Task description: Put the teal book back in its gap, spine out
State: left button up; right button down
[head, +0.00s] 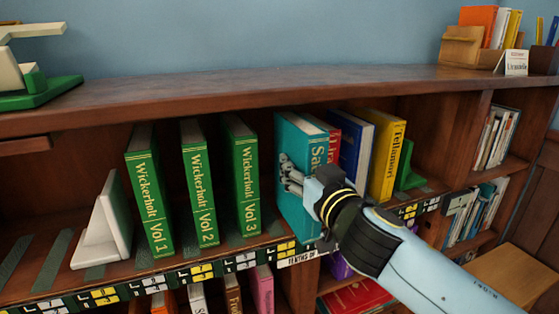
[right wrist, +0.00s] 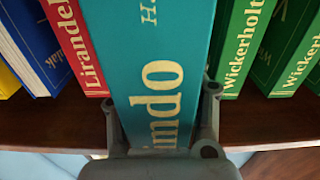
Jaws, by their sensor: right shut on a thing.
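The teal book (head: 293,150) stands upright on the shelf between the green Wickerholt Vol 3 (head: 241,185) and the red book (head: 333,145). Its lettered spine faces out, and it sticks out in front of the red book. In the right wrist view the teal book (right wrist: 165,60) fills the space between the two fingers (right wrist: 160,105), with the red book (right wrist: 78,45) on one side and a green volume (right wrist: 240,50) on the other. The back of its slot is hidden. My left gripper is out of view.
Blue (head: 355,150) and yellow (head: 386,160) books and a green bookend (head: 408,170) stand to the right. Wickerholt Vol 1 (head: 150,205), Vol 2 (head: 199,190) and a white bookend (head: 104,225) stand to the left. The shelf edge carries a label strip (head: 200,270).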

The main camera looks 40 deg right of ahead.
aim_at(280, 147)
jog(key=p+x, duration=0.1)
jog(key=x, duration=0.7)
jog(key=shift+a+r, duration=0.1)
jog(key=shift+r, duration=0.05)
jog(key=shift+w, duration=0.6)
jog(key=shift+w+d, duration=0.25)
jog(key=shift+w, duration=0.15)
pick_arm(q)
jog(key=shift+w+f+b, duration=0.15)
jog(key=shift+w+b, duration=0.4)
jog(key=shift+b, duration=0.3)
pick_arm(e)
notch_tip(280, 147, down, 4)
jog(key=shift+r, duration=0.2)
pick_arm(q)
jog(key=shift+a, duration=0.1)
pick_arm(e)
jog(key=shift+f, duration=0.15)
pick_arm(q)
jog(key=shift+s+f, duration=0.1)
pick_arm(e)
jog(key=c, duration=0.8)
grip_release()
jog(key=shift+s, duration=0.1)
jog(key=shift+c, duration=0.2)
